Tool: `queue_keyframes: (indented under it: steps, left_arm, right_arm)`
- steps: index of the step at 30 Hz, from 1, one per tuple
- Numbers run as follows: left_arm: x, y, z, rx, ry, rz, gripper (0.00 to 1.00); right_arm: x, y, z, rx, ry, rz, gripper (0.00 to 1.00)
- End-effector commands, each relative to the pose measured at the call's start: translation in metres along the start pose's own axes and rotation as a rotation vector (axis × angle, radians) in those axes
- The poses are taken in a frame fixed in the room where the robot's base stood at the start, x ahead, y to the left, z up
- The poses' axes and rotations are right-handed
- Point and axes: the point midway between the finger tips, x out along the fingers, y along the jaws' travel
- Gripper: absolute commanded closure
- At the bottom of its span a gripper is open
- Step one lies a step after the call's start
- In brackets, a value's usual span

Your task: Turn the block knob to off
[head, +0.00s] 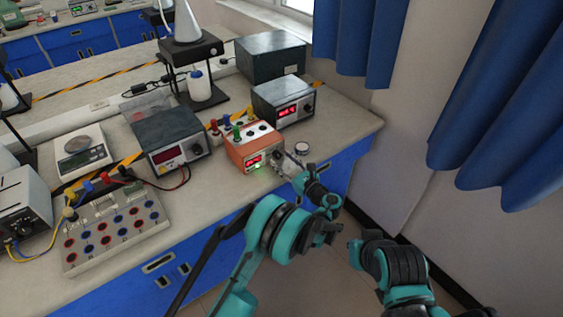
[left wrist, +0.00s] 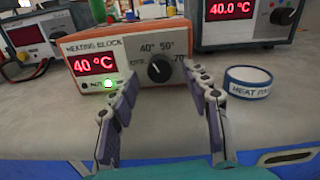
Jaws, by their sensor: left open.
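The heating block is an orange box with a white front panel (head: 252,148); it also shows in the left wrist view (left wrist: 128,34). Its red display reads 40 °C and a green light is lit. Its black round knob (left wrist: 159,70) has a small white mark that seems to point up and left; the scale around it shows 40°, 50° and 70, with a partly blurred label at its left. My left gripper (left wrist: 163,82) is open, its two fingers on either side of the knob in the picture. Contact cannot be told. In the head view my left gripper (head: 287,164) partly hides the knob.
Another meter (head: 170,138) stands left. Colored-capped tubes (head: 237,131) rise from the block. The bench front edge is close.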

Motion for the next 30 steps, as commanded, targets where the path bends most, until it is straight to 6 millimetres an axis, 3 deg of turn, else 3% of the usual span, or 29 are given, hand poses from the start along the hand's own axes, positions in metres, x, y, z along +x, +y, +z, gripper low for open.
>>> queue_keyframes:
  steps: [4,12,18,30]
  left_arm:
    - [0.0106,0.0,-0.0002,-0.001,0.0,0.0,0.52]
    - [0.0122,-0.0002,0.0008,-0.001,0.001,-0.001,0.52]
    - [0.0121,-0.0001,0.0007,-0.001,0.001,-0.001,1.0]
    - [0.012,-0.0002,0.0006,-0.052,0.001,-0.001,1.0]
  right_arm:
    - [0.0032,0.0,0.0022,0.0,0.0,0.0,1.0]
    - [0.0028,0.0,0.0019,0.0,0.0,0.0,1.0]
    - [0.0028,0.0,0.002,0.0,0.0,0.0,1.0]
    - [0.0029,0.0,0.002,0.0,0.0,0.0,1.0]
